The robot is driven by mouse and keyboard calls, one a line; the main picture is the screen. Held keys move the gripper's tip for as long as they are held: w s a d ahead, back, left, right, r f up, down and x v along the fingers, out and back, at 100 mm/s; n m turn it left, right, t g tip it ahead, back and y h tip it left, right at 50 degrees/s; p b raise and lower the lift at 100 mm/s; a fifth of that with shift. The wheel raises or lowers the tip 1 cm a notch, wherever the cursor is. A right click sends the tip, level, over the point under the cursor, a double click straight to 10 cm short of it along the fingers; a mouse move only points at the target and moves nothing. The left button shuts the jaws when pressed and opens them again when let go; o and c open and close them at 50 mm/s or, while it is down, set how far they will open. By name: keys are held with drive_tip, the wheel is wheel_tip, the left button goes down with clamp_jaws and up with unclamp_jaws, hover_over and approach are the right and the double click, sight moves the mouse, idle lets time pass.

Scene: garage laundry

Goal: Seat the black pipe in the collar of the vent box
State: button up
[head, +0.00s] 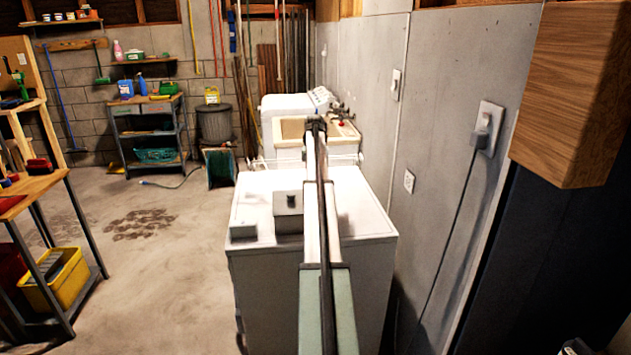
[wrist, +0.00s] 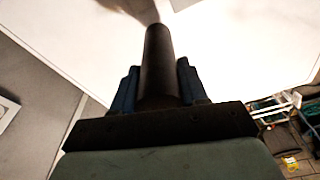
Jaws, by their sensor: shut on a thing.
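My gripper (wrist: 157,80) is shut on the black pipe (wrist: 160,55) in the wrist view, with a blue finger on each side of it. The pipe points away from the wrist camera, over a bright white surface, with a dark patch by its far end. In the head view my arm hides the gripper and pipe. A grey box (head: 288,222) with a small dark spot on top stands on the white machine, just left of my arm; it looks like the vent box. Its collar is too small to make out. Whether the pipe touches anything cannot be told.
The white machine (head: 250,200) stands below my arm and also carries a small grey block (head: 243,231) left of the box. A grey wall (head: 440,130) with outlets is at right. A sink (head: 292,130) is behind.

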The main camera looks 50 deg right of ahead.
drive_tip(key=r, duration=0.5)
drive_tip(key=shift+w+a, duration=0.1)
drive_tip(key=shift+w, duration=0.1)
drive_tip(key=s+a+r+m+g, duration=0.2)
drive_tip(key=s+a+m, duration=0.6)
drive_tip(key=a+m, duration=0.15)
drive_tip(key=shift+m+t, duration=0.3)
drive_tip(key=shift+m, duration=0.05)
drive_tip(key=shift+s+d+f, duration=0.1)
drive_tip(key=shift+d+f, duration=0.1)
drive_tip(key=shift+f, duration=2.35)
drive_tip(key=shift+d+f, duration=0.2)
drive_tip(key=shift+f, duration=2.3)
drive_tip(key=shift+f, duration=0.1)
drive_tip(key=o, duration=1)
drive_tip(key=shift+o, duration=0.2)
